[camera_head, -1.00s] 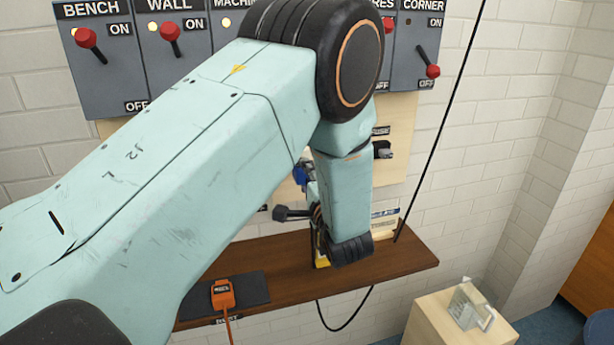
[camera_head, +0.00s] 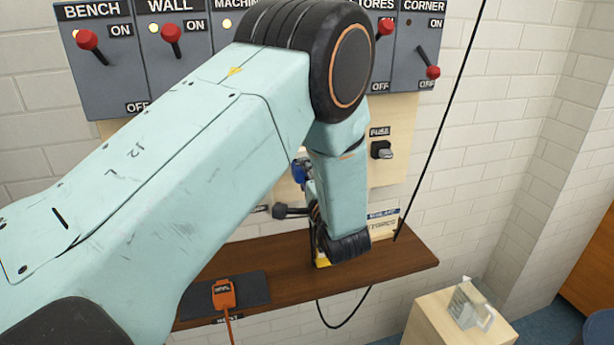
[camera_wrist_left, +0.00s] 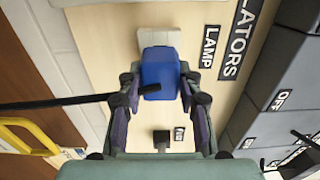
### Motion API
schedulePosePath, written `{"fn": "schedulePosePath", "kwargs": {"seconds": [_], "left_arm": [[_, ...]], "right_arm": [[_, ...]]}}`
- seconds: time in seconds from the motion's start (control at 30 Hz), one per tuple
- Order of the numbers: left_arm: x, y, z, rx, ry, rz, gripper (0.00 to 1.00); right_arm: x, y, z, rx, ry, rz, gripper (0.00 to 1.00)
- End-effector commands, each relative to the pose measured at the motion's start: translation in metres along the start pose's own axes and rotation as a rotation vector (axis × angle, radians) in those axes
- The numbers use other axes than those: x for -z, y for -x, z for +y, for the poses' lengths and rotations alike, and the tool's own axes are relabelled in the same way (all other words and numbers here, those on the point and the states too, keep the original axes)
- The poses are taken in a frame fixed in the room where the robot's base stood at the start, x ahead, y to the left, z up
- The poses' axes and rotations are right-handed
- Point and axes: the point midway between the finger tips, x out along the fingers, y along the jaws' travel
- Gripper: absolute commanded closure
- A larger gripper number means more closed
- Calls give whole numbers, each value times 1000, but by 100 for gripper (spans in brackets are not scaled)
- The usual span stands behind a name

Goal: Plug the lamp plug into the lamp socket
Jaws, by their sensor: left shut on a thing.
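The lamp plug is a blue block (camera_wrist_left: 160,72) with a black cable leading off to the left in the left wrist view. In the head view a bit of its blue (camera_head: 299,172) shows left of my forearm. My left gripper (camera_wrist_left: 159,88) is shut on the plug, one finger on each side. The pale lamp socket (camera_wrist_left: 153,40) is on the board right behind the plug, beside the LAMP label (camera_wrist_left: 208,46). The plug hides part of it, and I cannot tell whether they touch. My arm hides most of the gripper in the head view. My right gripper is not in view.
A row of grey switch boxes (camera_head: 100,65) with red-knobbed levers runs above the board. A black fuse piece (camera_head: 381,150) juts out at right. The brown shelf (camera_head: 400,262) below holds an orange device (camera_head: 223,294) on a dark mat. A black cable hangs at right.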

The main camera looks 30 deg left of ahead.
Motion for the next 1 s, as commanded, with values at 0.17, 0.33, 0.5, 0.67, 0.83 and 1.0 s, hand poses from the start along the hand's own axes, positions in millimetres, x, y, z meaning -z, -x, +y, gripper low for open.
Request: {"fn": "schedulePosePath", "kwargs": {"seconds": [0.17, 0.33, 0.5, 0.67, 0.83, 1.0], "left_arm": [[0, -4, 0, 1, 0, 0, 100], [0, -8, 0, 1, 0, 0, 100], [0, -11, 0, 0, 0, 0, 100], [0, -15, 0, 0, 0, 0, 100], [0, -18, 0, 1, 1, 0, 100], [0, -20, 0, 1, 0, 1, 58]], "right_arm": [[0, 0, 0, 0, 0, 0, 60], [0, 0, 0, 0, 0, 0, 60], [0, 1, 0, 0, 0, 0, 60], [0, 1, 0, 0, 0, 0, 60], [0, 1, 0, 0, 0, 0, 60], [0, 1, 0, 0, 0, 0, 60]]}}
